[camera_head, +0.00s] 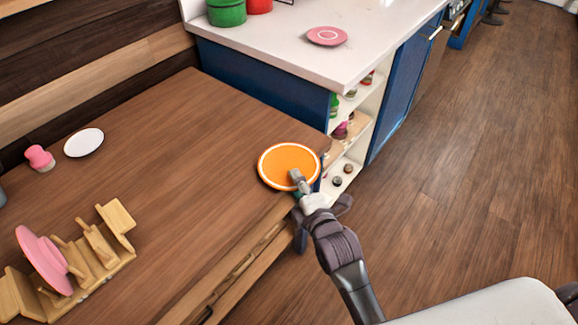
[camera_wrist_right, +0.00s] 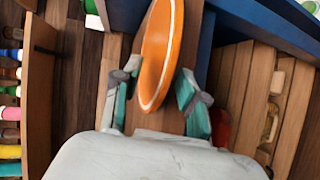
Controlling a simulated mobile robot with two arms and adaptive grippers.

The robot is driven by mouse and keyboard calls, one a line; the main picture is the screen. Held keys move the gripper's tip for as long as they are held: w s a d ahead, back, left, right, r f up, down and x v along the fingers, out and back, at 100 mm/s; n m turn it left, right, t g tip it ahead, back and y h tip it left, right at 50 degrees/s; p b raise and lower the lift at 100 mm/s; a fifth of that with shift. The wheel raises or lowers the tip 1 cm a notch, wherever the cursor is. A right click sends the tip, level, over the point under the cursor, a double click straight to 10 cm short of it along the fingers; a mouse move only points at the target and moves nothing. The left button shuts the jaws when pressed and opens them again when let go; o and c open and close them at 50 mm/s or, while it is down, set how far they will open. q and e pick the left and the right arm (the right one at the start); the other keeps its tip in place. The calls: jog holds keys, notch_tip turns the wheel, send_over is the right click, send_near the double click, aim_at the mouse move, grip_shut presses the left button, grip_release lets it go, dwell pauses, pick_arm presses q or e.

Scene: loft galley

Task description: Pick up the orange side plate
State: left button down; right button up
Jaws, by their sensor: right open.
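The orange side plate (camera_head: 290,163) has a white ring near its rim and lies at the right corner of the wooden table (camera_head: 190,140). In the head view my right gripper (camera_head: 299,182) is at the plate's near edge, with one finger over the top. In the right wrist view the plate (camera_wrist_right: 160,55) shows between the two spread fingers of my right gripper (camera_wrist_right: 158,98). The gripper is open; whether a finger touches the plate I cannot tell. My left gripper is in neither view.
A wooden rack (camera_head: 95,255) holding a pink plate (camera_head: 43,260) stands at the table's near left. A white plate (camera_head: 84,142) and a pink shaker-like item (camera_head: 39,157) are at the back left. A white counter (camera_head: 290,50) with a pink plate (camera_head: 327,36) adjoins behind. The middle table is clear.

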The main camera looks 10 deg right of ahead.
grip_shut()
jog(key=shift+r, duration=0.15)
dwell(0.4)
jog(key=shift+r, duration=0.65)
notch_tip(320, 180, up, 3)
jog(key=shift+p, duration=0.45)
jog(key=s+d+r, duration=0.4)
jog(key=d+r, duration=0.2)
jog(key=d, duration=0.4)
jog(key=shift+s+d+r+p, duration=0.25)
jog(key=shift+d+r+p, duration=0.05)
jog(key=shift+d+p, duration=0.1)
